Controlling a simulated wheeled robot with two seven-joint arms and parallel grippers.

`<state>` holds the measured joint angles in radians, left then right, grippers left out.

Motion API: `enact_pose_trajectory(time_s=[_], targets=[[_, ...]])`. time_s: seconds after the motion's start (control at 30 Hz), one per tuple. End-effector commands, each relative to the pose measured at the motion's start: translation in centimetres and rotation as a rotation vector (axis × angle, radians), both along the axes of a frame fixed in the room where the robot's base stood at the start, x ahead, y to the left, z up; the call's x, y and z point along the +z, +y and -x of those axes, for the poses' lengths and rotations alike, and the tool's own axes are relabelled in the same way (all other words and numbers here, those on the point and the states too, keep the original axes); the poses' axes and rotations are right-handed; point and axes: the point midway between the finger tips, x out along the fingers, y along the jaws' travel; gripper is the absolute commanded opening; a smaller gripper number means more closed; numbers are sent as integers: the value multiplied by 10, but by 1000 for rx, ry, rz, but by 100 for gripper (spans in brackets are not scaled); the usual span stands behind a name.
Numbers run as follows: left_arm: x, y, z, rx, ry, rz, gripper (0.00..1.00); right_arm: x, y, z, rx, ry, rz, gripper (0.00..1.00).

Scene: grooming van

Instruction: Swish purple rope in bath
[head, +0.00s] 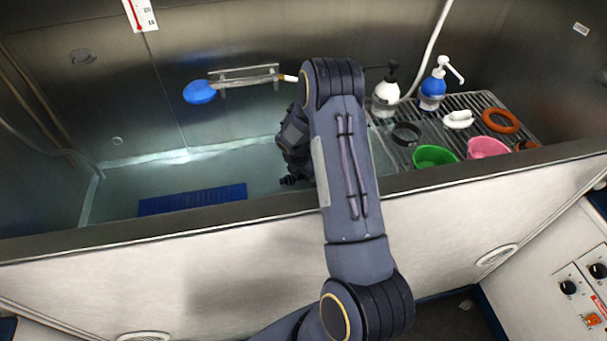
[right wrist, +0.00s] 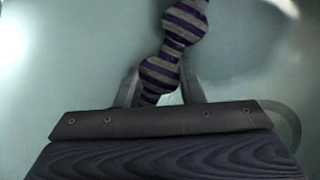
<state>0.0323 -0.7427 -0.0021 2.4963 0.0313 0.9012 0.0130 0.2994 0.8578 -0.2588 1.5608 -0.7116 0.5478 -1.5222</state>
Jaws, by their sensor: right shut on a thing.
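A purple and grey striped rope (right wrist: 184,22) with thick knots or bulges runs up from between my right gripper's fingers in the right wrist view. My right gripper (right wrist: 158,84) is shut on it at its lower end. In the head view my right arm reaches over the front rim of the steel bath (head: 270,205), and the gripper (head: 288,181) is low inside it, partly behind my forearm. The rope is hidden in the head view. Pale greenish water or bath floor lies behind the rope; I cannot tell how deep the rope is. My left gripper is not in view.
A blue mat (head: 192,199) lies in the bath, left of my gripper. A blue-headed brush (head: 200,92) is at the back wall. A slatted rack at right holds pump bottles (head: 432,90), a green bowl (head: 433,156), a pink bowl (head: 487,147) and rings.

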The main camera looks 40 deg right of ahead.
Motion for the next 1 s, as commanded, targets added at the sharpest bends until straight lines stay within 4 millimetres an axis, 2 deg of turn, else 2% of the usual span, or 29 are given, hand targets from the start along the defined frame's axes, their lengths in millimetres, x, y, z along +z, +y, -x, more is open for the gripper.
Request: enact_pose_trajectory(time_s=[0.13,0.27,1.0], targets=[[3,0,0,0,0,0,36,4,0,0,-1,-1,1,10],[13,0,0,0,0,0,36,16,0,-1,-1,-1,1,10],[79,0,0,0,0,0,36,106,0,0,-1,-1,1,10]])
